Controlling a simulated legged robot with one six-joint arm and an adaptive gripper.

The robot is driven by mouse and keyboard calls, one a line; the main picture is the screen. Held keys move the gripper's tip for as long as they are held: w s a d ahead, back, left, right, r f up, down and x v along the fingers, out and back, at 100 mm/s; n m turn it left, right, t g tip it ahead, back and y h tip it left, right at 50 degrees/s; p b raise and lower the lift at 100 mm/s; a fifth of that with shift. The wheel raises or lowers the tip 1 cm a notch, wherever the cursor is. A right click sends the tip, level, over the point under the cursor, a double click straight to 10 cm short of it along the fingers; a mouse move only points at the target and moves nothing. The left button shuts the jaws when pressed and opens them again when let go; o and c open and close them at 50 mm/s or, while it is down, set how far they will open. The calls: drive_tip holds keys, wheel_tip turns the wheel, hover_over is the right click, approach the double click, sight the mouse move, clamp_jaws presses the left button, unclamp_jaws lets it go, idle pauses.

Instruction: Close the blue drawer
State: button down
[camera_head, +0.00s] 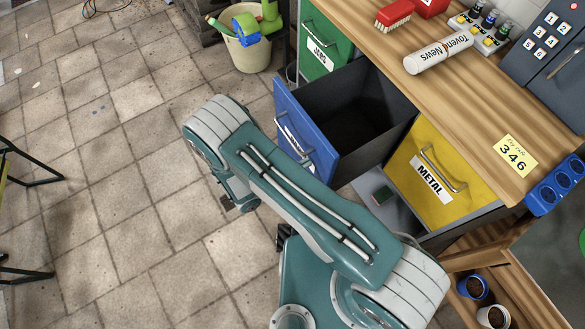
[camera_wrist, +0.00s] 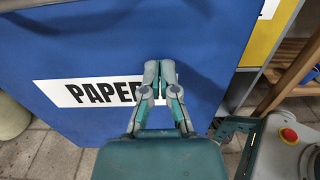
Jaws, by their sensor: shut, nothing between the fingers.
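The blue drawer (camera_head: 306,137) is pulled out from the wooden cabinet, and its dark inside (camera_head: 358,110) looks empty. My arm crosses in front of its blue face in the head view, and my gripper is mostly hidden there. In the wrist view the blue drawer face (camera_wrist: 120,40) fills most of the picture, with a white PAPER label (camera_wrist: 85,93). My gripper (camera_wrist: 160,68) is shut and empty, its fingertips in front of the face by the label's right end. I cannot tell whether they touch it.
A green drawer (camera_head: 325,45) and a yellow METAL drawer (camera_head: 432,170) flank the blue one. The wooden worktop (camera_head: 470,95) overhangs them. A bin (camera_head: 248,50) stands behind on the tiled floor. The floor at left (camera_head: 100,150) is mostly free.

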drive_tip(key=shift+w+d, duration=0.1)
drive_tip(key=shift+d, duration=0.1)
drive_tip(key=x, duration=2.9)
drive_tip(key=shift+w, duration=0.15)
drive_tip(key=v, duration=1.4)
drive_tip(key=shift+f, duration=0.1)
